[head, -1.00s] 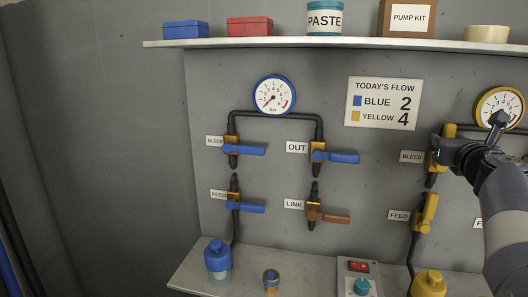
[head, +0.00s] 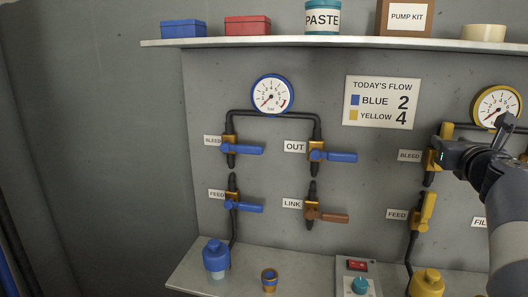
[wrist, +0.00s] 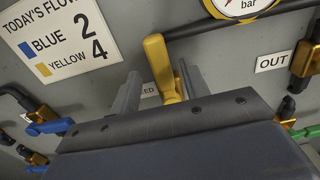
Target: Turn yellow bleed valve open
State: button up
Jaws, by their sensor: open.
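The yellow bleed valve (head: 434,160) sits on the wall pipe at the right, beside its BLEED label (head: 410,155). My gripper (wrist: 158,70) is at this valve. In the wrist view its two fingers stand apart, one on each side of the yellow handle (wrist: 156,58). The handle runs roughly upright between them, along the pipe. Whether either finger touches it I cannot tell. In the head view my gripper (head: 446,154) hides most of the handle. The yellow gauge (head: 497,105) above is partly covered by my arm.
The yellow feed valve (head: 425,212) is just below, its handle upright. Blue valves (head: 235,148) and the brown link valve (head: 326,216) are to the left. A shelf (head: 340,42) runs above. A lower ledge holds a yellow cap (head: 427,283) and a switch box (head: 357,267).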

aim_at(450, 138)
jog(key=x, duration=0.4)
jog(key=shift+w, duration=0.2)
jog(key=shift+s+d+r+m+p, duration=0.15)
jog(key=shift+d+m+p, duration=0.2)
jog(key=shift+m+p, duration=0.2)
jog(key=shift+s+d+m, duration=0.15)
jog(key=shift+d+m, duration=0.05)
jog(key=shift+m, duration=0.25)
